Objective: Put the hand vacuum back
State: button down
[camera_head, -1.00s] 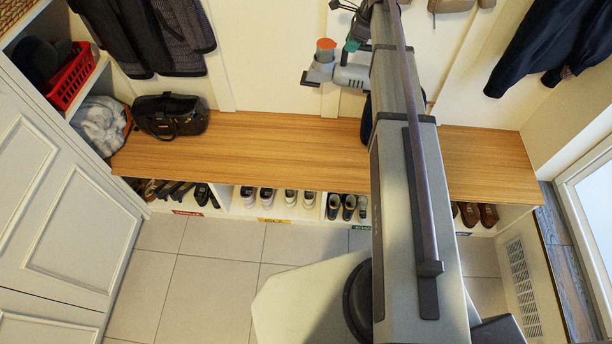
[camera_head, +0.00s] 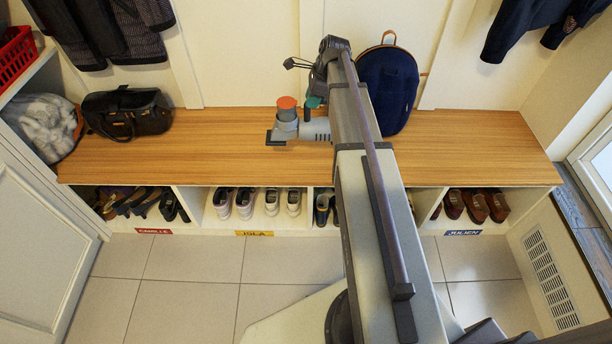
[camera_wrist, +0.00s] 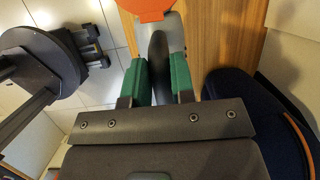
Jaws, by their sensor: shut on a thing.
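The hand vacuum (camera_head: 287,112) is grey with an orange-red cap on its clear cup. In the head view it is held above the wooden bench, left of my arm, with its dark nozzle pointing left. My gripper (camera_head: 314,100) has green fingers and is shut on the vacuum's handle. In the wrist view my gripper (camera_wrist: 161,80) grips the dark handle (camera_wrist: 158,55) between both green pads, and the orange cap (camera_wrist: 145,8) shows at the top edge. No holder or dock for the vacuum can be made out.
The wooden bench (camera_head: 220,150) carries a black bag (camera_head: 122,113) at left and a navy backpack (camera_head: 388,85) just right of my arm. Shoes stand in the cubbies below, with name labels (camera_head: 254,233). Coats (camera_head: 105,30) hang on the wall. The bench's right end is clear.

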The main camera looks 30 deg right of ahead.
aim_at(315, 122)
jog(key=shift+s+f, duration=0.3)
jog(key=shift+f, duration=0.35)
notch_tip(315, 122, down, 10)
jog(key=b, duration=1)
jog(key=shift+f+b, duration=0.1)
jog(key=shift+b, duration=0.2)
jog(key=shift+r, duration=0.2)
jog(key=shift+f, duration=0.1)
jog(key=c, duration=1)
grip_release()
jog(key=shift+o, duration=0.2)
